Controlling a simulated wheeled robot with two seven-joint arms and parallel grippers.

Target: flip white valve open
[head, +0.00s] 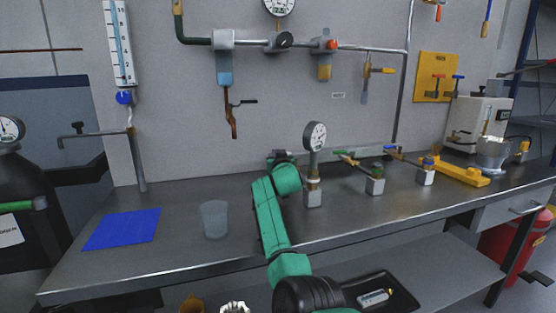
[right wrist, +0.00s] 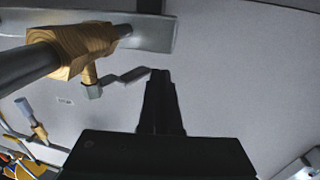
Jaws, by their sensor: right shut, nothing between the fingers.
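In the right wrist view a brass valve body (right wrist: 72,48) sits on a grey pipe. In the head view my green right arm reaches up over the bench toward the back, beside a pressure gauge (head: 315,136). The right fingers and the near valve are hard to make out there, partly hidden by the arm. My left gripper is not in view.
Valves with a green handle (head: 345,155) and a blue handle (head: 393,149) stand to the right of the gauge. A clear cup (head: 214,219) and a blue mat (head: 122,229) lie left of my arm. Pipes (head: 370,49) run along the wall above.

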